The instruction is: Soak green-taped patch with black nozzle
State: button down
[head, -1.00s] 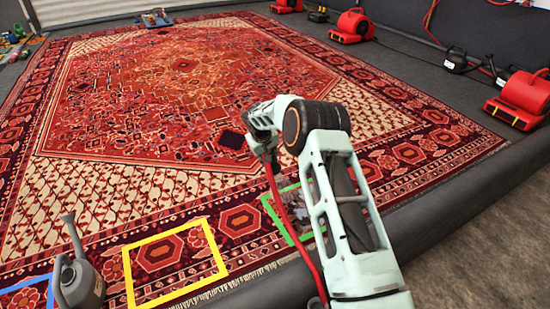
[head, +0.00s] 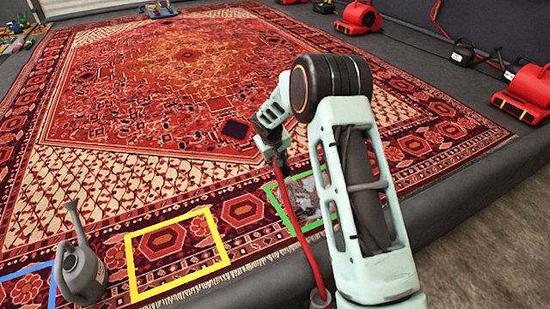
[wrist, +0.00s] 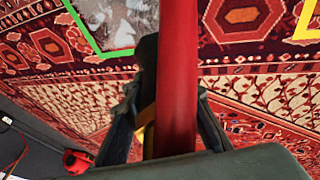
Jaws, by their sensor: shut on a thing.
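The green-taped patch (head: 304,207) lies at the near edge of the red rug, with greyish, soiled pile inside its tape; my arm hides its right part. It also shows at the top left of the wrist view (wrist: 112,22). My gripper (head: 281,163) is over the rug just above and left of the patch in the head view. In the wrist view my gripper (wrist: 160,118) is shut on a black nozzle (wrist: 147,62), partly hidden behind the red hose (wrist: 178,75). The hose also hangs beside my arm in the head view (head: 296,225). No water is visible.
A yellow-taped square (head: 131,267) and a blue-taped one (head: 28,271) lie left along the rug's near edge. A grey watering can (head: 83,272) stands between them. Red blowers (head: 524,97) and cables line the right wall. The rug's middle is clear.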

jog(key=s+d+b, duration=0.3)
jog(key=s, duration=0.4)
jog(key=s+d+b, duration=0.3)
jog(key=s, duration=0.5)
jog(key=shift+b, duration=0.3)
jog(key=shift+s+d, duration=0.1)
jog(key=shift+d, duration=0.05)
jog(key=shift+r, duration=0.15)
dwell(0.3)
